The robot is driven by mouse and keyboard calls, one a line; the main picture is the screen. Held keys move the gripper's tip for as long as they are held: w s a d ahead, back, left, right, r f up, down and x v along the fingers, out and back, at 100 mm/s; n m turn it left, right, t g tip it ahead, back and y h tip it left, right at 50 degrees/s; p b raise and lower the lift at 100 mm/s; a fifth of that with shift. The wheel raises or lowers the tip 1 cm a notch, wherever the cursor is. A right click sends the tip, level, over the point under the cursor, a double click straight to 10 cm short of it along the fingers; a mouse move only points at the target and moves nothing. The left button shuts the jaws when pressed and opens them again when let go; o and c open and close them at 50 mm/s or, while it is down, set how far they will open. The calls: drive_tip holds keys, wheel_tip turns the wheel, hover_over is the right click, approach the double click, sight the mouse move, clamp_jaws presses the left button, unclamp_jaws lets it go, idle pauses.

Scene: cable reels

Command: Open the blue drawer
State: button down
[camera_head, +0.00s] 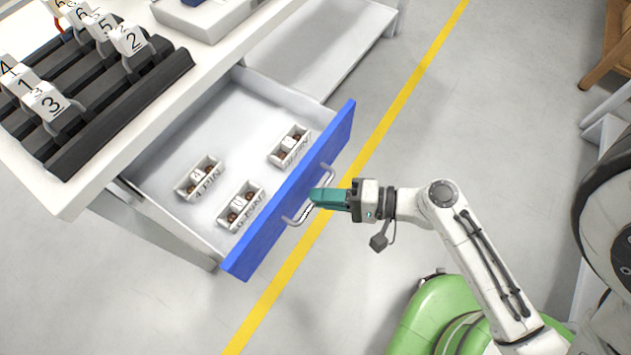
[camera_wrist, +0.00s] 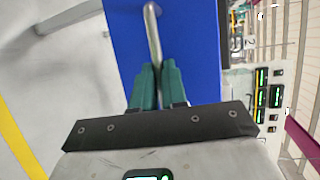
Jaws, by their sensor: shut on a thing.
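The blue drawer (camera_head: 262,235) is pulled well out from under the white workbench. Its inside shows, with several small white boxes in it, labelled with PIN names. A metal bar handle (camera_head: 291,219) is on its blue front. My gripper (camera_head: 318,197) is at the handle, its teal fingers shut on the bar. In the wrist view, the two teal fingers (camera_wrist: 158,85) close around the handle bar (camera_wrist: 152,35), with the blue drawer front (camera_wrist: 200,50) behind. The part of the bar between the fingers is hidden.
The white workbench top (camera_head: 190,70) holds black racks (camera_head: 120,115) with numbered tags and a white tray (camera_head: 205,22). A yellow floor line (camera_head: 400,100) runs past the drawer front. The grey floor (camera_head: 490,110) beyond the line is clear. A wooden item (camera_head: 612,45) stands far right.

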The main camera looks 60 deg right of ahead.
drive_tip(key=shift+s, duration=0.2)
drive_tip(key=c, duration=1.2)
unclamp_jaws()
drive_tip(key=v, duration=1)
drive_tip(key=shift+s+d+r, duration=0.1)
drive_tip(key=shift+s+d, duration=0.05)
drive_tip(key=shift+s, duration=0.2)
